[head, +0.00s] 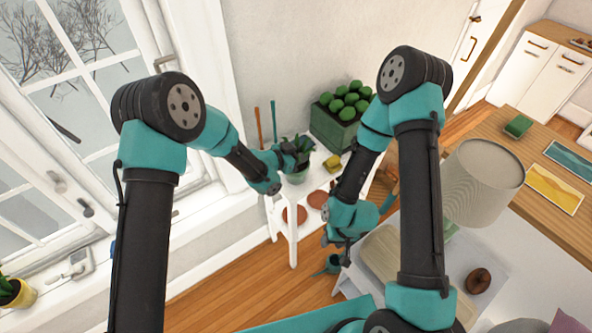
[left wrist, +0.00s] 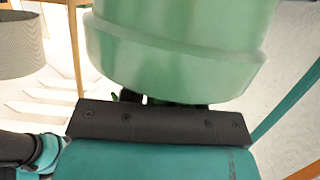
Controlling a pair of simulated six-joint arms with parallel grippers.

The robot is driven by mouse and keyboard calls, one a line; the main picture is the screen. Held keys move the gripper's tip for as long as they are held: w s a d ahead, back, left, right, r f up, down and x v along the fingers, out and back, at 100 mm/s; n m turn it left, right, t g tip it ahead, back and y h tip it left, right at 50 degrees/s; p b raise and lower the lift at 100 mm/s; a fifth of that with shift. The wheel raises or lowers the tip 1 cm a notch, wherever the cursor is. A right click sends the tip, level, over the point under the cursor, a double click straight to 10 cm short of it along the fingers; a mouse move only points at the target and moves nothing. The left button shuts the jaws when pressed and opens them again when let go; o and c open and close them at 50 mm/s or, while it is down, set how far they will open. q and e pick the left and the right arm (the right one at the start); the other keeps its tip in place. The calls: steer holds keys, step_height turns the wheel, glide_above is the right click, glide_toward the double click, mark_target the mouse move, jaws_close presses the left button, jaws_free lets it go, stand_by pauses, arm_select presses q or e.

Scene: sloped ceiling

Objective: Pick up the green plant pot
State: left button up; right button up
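The green plant pot (head: 297,178), pale green with dark leaves, is at the white stand near the wall. I cannot tell whether it rests on the stand or is just above it. My left gripper (head: 290,156) is at the pot's rim and leaves. In the left wrist view the pot (left wrist: 180,45) fills the upper middle, right against the gripper, and its rim band faces the gripper body. The left fingers are mostly hidden by the pot, so their grip does not show. My right gripper (head: 338,240) hangs lower, right of the stand; its fingers are unclear.
A dark green planter (head: 331,132) of round plants stands behind the pot, with a yellow item (head: 332,163) in front of it. Terracotta discs (head: 318,199) lie on the white stand (head: 292,240). A teal watering can (head: 331,265) is on the floor. A lampshade (head: 483,183) stands right.

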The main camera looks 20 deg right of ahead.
arm_select(q)
jaws_close()
stand_by(1.0)
